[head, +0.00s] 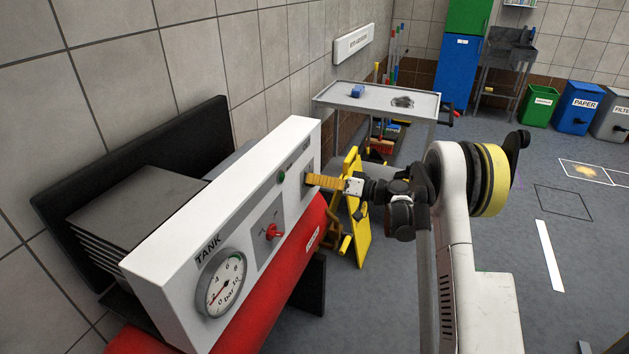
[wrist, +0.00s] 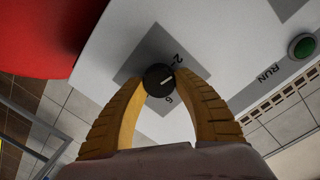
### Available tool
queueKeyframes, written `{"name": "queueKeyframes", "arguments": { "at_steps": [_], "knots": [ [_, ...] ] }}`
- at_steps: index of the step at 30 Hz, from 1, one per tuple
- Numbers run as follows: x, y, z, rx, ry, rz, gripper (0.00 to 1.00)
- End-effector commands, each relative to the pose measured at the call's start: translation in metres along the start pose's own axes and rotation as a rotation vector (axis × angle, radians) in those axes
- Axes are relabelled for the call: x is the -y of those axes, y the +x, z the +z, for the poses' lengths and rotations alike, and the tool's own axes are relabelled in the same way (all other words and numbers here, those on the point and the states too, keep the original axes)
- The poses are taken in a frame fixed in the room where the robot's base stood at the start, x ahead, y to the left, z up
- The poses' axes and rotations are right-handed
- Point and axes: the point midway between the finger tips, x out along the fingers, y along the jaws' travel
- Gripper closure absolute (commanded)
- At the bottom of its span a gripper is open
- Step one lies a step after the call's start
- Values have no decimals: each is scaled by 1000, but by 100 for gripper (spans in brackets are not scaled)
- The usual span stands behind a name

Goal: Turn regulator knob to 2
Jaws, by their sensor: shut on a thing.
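The regulator knob (wrist: 159,80) is a round black dial with a white pointer line, on a grey square plate in the wrist view. Marks "2" and "6" show beside it. The pointer line lies across toward the right in that picture and does not clearly line up with the "2". My gripper (wrist: 160,83) has its two yellow ribbed fingers closed around the knob, one tip on each side. In the head view my gripper (head: 311,180) reaches the far end of the white panel (head: 170,262), where its fingers hide the knob.
The panel also carries a TANK gauge (head: 221,283), a red switch (head: 272,231) and a green button (head: 281,177), which shows beside "RUN" in the wrist view (wrist: 302,46). The red tank (head: 312,236) lies below. A yellow folding sign (head: 353,225) and grey trolley (head: 425,104) stand behind.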

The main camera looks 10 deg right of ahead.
Motion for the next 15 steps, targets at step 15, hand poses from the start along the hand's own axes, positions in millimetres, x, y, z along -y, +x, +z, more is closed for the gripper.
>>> {"name": "queueKeyframes", "arguments": {
  "at_steps": [15],
  "knots": [
    [2, 0, -2, -16, -217, 7, 94]
  ]
}}
